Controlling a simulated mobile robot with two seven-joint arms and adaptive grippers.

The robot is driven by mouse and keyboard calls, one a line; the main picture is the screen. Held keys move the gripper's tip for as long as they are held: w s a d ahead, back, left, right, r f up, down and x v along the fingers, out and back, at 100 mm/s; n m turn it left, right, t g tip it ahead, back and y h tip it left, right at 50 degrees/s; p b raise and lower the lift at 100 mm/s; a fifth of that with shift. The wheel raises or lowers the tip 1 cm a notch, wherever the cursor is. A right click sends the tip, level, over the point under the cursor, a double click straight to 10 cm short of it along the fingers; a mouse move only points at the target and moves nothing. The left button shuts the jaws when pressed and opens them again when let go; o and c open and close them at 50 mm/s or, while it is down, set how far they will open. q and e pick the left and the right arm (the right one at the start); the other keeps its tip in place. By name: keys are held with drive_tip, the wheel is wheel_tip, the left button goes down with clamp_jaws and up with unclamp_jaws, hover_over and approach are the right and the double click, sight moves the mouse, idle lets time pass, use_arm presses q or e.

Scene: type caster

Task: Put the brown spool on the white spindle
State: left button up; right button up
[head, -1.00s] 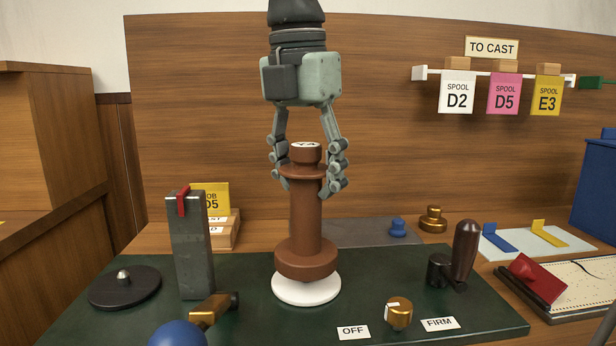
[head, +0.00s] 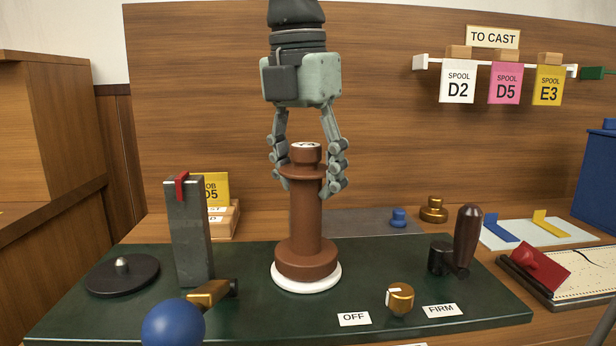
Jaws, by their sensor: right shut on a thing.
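The brown spool (head: 306,222) stands upright with a wide lower flange and a narrower top flange with a marked white cap. My right gripper (head: 308,186) comes down from above and is shut on the spool near its top flange. The white spindle shows only as a round white base (head: 306,289) directly under the spool's lower flange. Any post is hidden by the spool. The spool looks centred over the white base, and I cannot tell whether it rests on it. My left gripper is not in view.
A grey upright block (head: 190,235) and a black disc (head: 122,275) stand left. A blue ball knob (head: 173,325) is at front. A brass knob (head: 399,299) and a dark brown handle (head: 468,240) stand right. A wooden panel (head: 220,100) is behind.

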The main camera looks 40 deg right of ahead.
sight(309, 144)
drive_tip(key=shift+f, duration=0.3)
drive_tip(key=o, duration=1.8)
drive_tip(key=shift+r+p, duration=2.2)
drive_tip(key=shift+r, duration=0.85)
